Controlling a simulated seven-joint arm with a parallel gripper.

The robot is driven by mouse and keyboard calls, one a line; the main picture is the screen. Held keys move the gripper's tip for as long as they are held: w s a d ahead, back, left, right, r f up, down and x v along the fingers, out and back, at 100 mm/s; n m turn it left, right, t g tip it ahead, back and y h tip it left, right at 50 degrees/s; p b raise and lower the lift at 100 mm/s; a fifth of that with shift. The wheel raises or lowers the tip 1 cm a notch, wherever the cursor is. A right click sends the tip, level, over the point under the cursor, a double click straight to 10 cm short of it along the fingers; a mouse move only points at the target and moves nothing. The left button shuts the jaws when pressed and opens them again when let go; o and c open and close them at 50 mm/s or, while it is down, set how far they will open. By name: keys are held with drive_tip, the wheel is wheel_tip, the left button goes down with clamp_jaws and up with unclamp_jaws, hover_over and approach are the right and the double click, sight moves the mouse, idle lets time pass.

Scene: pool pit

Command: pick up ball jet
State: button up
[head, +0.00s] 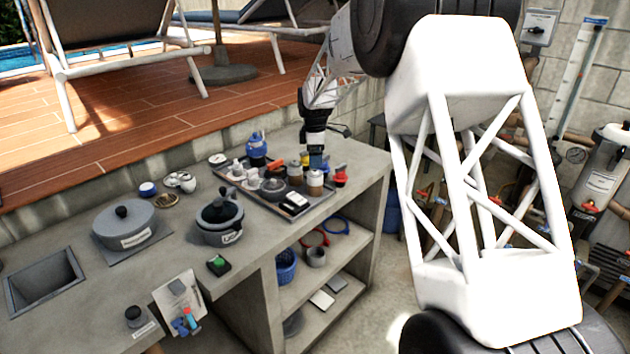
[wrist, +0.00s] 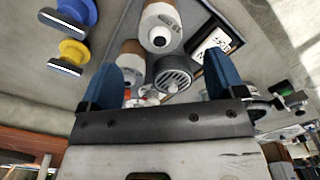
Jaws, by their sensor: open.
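My gripper (head: 316,160) is open and empty above the right part of the grey tray (head: 224,179) on the counter. Its two blue fingers also show in the wrist view (wrist: 165,72), spread apart. A grey round slotted fitting (wrist: 173,75) shows between them, below the gripper. Two white-and-brown jars (wrist: 158,28) stand beside it. Small white fittings (head: 252,178) are on the left part of the tray, and white and red parts (wrist: 150,96) are partly hidden behind the gripper body. I cannot tell for sure which piece is the ball jet.
A black-framed label (head: 295,200) is at the tray's front. Blue (wrist: 78,10) and yellow (wrist: 72,52) handled stamp-like pieces are beside the jars. A dark pot (head: 219,216) and a lidded grey pot (head: 124,222) stand left. The counter front has free room.

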sight(315, 174)
drive_tip(key=shift+f, duration=1.3)
drive_tip(key=shift+f, duration=0.1)
drive_tip(key=shift+f, duration=2.5)
drive_tip(key=c, duration=1)
